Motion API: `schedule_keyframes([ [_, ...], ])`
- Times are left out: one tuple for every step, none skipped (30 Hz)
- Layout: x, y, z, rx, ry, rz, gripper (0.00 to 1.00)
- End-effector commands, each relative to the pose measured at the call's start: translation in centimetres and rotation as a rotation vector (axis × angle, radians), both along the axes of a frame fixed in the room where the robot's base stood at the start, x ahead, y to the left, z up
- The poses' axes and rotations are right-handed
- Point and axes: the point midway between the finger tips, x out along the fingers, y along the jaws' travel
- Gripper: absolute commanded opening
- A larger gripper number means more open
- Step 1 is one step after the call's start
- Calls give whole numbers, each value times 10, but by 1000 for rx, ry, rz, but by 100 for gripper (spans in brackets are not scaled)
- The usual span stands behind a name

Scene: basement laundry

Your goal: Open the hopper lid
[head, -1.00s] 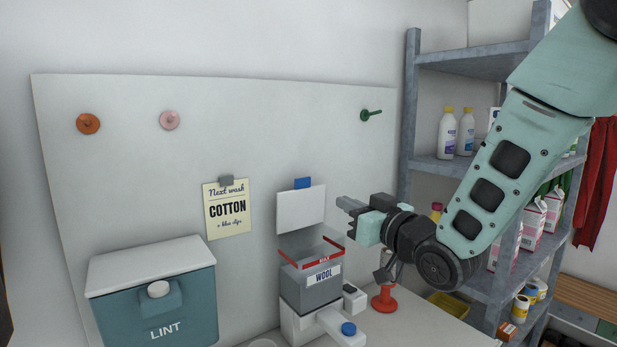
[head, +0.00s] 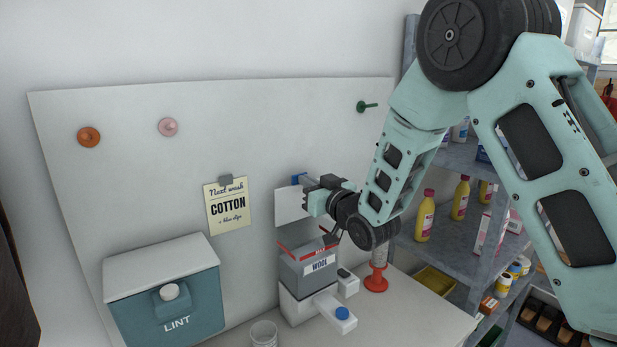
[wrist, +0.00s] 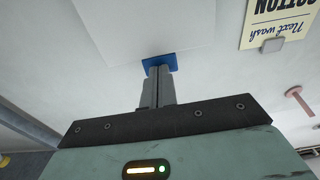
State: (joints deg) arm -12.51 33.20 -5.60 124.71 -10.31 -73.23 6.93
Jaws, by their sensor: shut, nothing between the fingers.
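The hopper (head: 309,273) is a grey box labelled WOOL with a red rim marked MAX, on a white base. Its top is uncovered. The white lid (head: 288,207) stands upright behind and above the box, with a blue tab (head: 298,180) on its top edge. My gripper (head: 307,181) is at the lid's upper right, partly covering it. In the wrist view my gripper's fingers (wrist: 158,72) are pressed together, their tips at the blue tab (wrist: 160,63); I cannot tell if they touch. The lid also fills the upper middle there (wrist: 140,25).
A teal LINT bin (head: 168,300) stands at the left. A clear cup (head: 264,334) and a red-based post (head: 376,280) flank the hopper. A shelf with bottles (head: 460,198) is at the right. A COTTON note (head: 227,206) hangs on the board.

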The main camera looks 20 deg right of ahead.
Motion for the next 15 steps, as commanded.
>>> schedule_keyframes([
  [1,0,0,0,0,0,0],
  [1,0,0,0,0,0,0],
  [1,0,0,0,0,0,0],
  [1,0,0,0,0,0,0],
  [0,0,0,0,0,0,0],
  [0,0,0,0,0,0,0],
  [0,0,0,0,0,0,0],
  [0,0,0,0,0,0,0],
  [1,0,-1,0,0,0,0],
  [1,0,-1,0,-1,0,0],
  [2,0,-2,1,-2,0,0],
  [3,1,-2,1,-3,0,0],
  [5,1,-3,1,-3,0,0],
  [6,2,-3,1,-3,0,0],
  [9,2,-2,1,-5,0,0],
])
